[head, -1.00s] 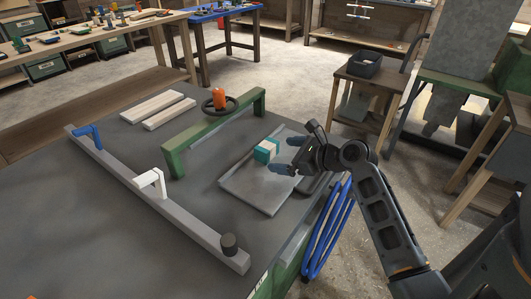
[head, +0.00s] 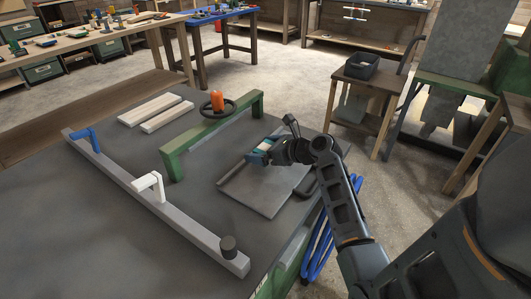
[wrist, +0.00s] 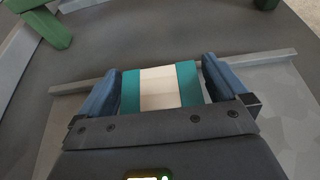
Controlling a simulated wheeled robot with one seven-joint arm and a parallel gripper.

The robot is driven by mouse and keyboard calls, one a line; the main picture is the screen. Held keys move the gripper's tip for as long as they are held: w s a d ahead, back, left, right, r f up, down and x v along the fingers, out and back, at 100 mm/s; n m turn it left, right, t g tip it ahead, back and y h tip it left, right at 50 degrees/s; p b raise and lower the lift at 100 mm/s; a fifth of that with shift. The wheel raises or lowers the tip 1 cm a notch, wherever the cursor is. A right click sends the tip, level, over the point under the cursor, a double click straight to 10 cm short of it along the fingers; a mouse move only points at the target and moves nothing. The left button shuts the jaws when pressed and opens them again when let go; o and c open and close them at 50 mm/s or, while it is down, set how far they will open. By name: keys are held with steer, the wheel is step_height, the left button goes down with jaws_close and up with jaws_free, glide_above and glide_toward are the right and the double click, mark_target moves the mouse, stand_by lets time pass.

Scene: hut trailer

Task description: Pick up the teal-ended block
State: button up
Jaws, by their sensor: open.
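The teal-ended block (wrist: 158,86) has a pale middle and teal ends. It lies on the grey tray (head: 262,197) near the tray's far edge. In the head view the block (head: 265,146) is partly hidden by my gripper (head: 258,152). In the wrist view my gripper (wrist: 160,82) is open, with one blue finger on each side of the block. A narrow gap shows between each finger and the teal ends. The block's near side is hidden behind the gripper body.
A green bridge-shaped bar (head: 213,133) stands left of the tray, with an orange piece (head: 217,101) and black ring behind it. A long grey rail (head: 150,200) with blue and white handles lies further left. Two pale boards (head: 150,109) lie at the back. Bare tabletop shows between.

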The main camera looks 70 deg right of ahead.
steer(key=shift+c, duration=0.5)
steer(key=c, duration=0.9)
